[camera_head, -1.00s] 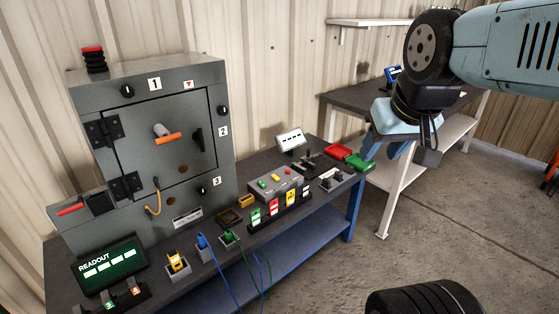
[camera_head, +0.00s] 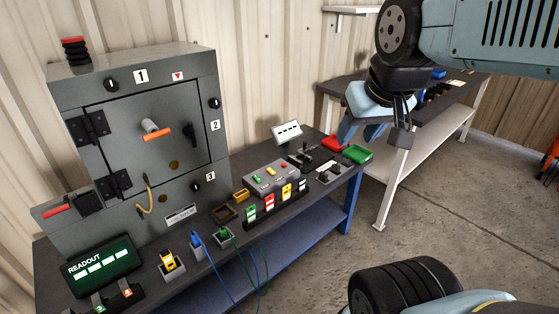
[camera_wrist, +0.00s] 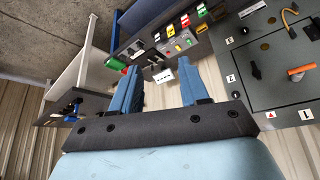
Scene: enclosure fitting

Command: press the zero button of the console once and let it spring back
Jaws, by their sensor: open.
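A grey console box (camera_head: 272,179) with green, yellow and red buttons on top sits on the dark bench. It also shows in the wrist view (camera_wrist: 180,44), beyond the fingers. Which button is the zero button I cannot tell; no label is readable. A small tilted white panel with dark dashes (camera_head: 286,132) stands behind the console, and it shows between the fingers in the wrist view (camera_wrist: 163,76). My gripper (camera_head: 362,133) is open and empty, to the right of the console and apart from it, seen above the bench's right end.
A tall grey cabinet (camera_head: 150,100) and a green readout screen (camera_head: 103,266) stand at the left. Cables hang in front.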

